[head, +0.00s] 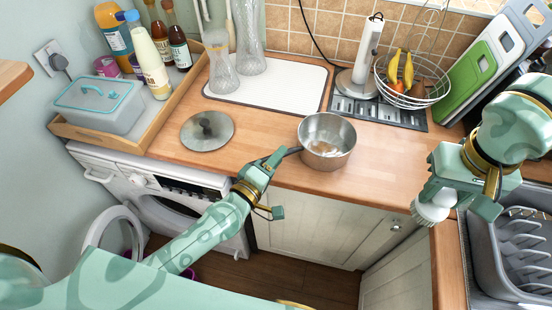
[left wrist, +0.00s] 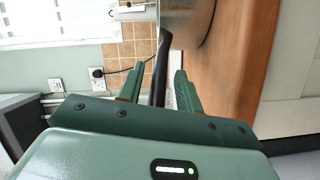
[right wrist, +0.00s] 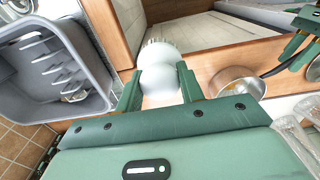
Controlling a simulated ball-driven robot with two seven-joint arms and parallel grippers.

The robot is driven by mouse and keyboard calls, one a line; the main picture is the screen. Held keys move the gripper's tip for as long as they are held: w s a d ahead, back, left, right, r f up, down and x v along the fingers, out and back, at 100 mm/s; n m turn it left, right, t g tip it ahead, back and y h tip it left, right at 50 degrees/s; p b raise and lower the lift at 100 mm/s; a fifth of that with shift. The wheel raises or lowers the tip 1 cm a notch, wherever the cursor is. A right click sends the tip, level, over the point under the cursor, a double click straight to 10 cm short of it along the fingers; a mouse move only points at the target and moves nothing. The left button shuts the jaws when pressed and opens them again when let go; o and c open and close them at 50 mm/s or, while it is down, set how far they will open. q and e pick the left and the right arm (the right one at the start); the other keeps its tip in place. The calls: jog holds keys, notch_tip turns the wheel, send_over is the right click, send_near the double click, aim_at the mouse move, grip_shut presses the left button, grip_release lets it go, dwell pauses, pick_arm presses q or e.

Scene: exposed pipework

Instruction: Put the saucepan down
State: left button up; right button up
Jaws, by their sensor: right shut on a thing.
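The steel saucepan (head: 326,140) stands upright on the wooden worktop near its front edge, with a little brownish content in it. Its dark handle (head: 291,151) points left toward my left gripper (head: 272,160). In the left wrist view the handle (left wrist: 159,70) lies between the two fingers of my left gripper (left wrist: 160,92), with gaps beside it; they look open around it. My right gripper (right wrist: 160,85) is shut on a white round-headed brush (right wrist: 160,68), held right of the pan; its bristles show in the head view (head: 428,214). The saucepan also shows in the right wrist view (right wrist: 238,84).
A round lid (head: 190,131) lies left of the pan. A white drying mat (head: 290,92) with glassware is behind. A fruit basket (head: 438,88) stands back right. A grey dish rack (head: 490,250) is at right. The washing machine door (head: 105,225) hangs open.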

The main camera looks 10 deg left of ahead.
pick_arm(q)
jog(key=shift+r, duration=0.25)
pick_arm(e)
jog(key=shift+r, duration=0.2)
pick_arm(q)
jog(key=f+v, duration=0.1)
jog(key=v, duration=1.1)
pick_arm(e)
jog(key=shift+f, duration=0.4)
pick_arm(q)
jog(key=s+a+f+m+g+y, duration=0.1)
jog(key=s+a+f+m+g, duration=0.15)
jog(key=f, duration=0.65)
jog(key=s+a+f+m+g+y, duration=0.1)
jog(key=s+a+f+m+g, duration=0.2)
jog(key=f, duration=0.6)
jog(key=s+a+f+m+g+y, duration=0.15)
jog(key=f+m, duration=0.25)
jog(key=f, duration=0.5)
jog(key=s+a+f+m+g+y, duration=0.1)
jog(key=s+f+g, duration=0.3)
jog(key=s, duration=0.8)
jog(key=s+a+f+m+g+y, duration=0.1)
jog(key=s+f+m+g, duration=0.3)
jog(key=s+f, duration=0.5)
jog(key=s+a, duration=0.1)
jog(key=s, duration=0.3)
jog(key=shift+f, duration=0.25)
